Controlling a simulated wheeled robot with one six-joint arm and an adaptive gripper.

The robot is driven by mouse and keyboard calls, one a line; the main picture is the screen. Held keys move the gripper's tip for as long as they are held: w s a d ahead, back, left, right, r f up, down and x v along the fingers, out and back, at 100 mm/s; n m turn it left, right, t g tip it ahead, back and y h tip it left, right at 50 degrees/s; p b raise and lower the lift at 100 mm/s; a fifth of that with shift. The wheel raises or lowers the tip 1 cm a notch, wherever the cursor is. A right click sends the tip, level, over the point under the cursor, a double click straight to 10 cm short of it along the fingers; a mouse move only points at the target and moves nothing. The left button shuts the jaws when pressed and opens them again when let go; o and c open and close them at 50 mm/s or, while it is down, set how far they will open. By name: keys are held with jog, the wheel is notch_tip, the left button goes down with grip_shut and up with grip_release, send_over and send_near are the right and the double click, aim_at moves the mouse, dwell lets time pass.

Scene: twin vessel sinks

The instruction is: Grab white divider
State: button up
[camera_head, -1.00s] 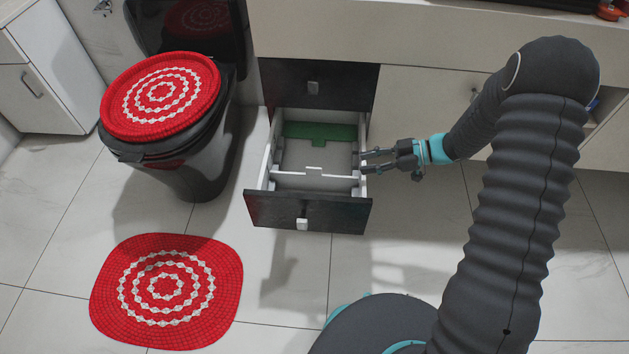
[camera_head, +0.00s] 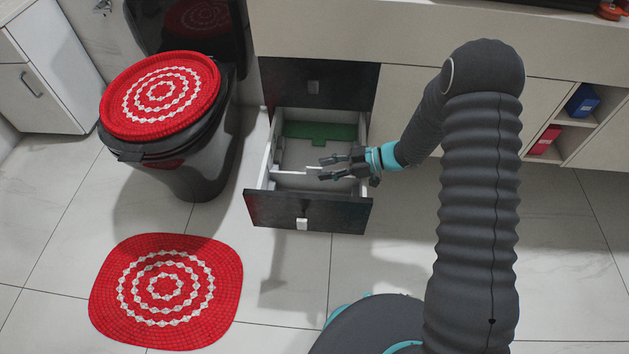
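The white divider (camera_head: 290,180) stands crosswise inside the open lower drawer (camera_head: 281,207), toward its front panel. The right part of the divider is hidden behind my gripper. My gripper (camera_head: 322,169) is over the right half of the drawer, pointing left, with its two fingers apart and nothing visible between them. The fingertips appear close to the divider's middle; I cannot tell whether they touch it. A green divider (camera_head: 319,131) sits farther back in the same drawer.
A closed dark drawer (camera_head: 320,84) is above the open one. A black toilet with a red lid cover (camera_head: 161,96) stands at the left. A red mat (camera_head: 166,290) lies on the floor. A shelf with a blue box (camera_head: 582,101) and a red box (camera_head: 545,140) is at the right.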

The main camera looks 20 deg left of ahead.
jog(key=shift+s+a+f, duration=0.1)
jog(key=shift+a, duration=0.15)
grip_shut()
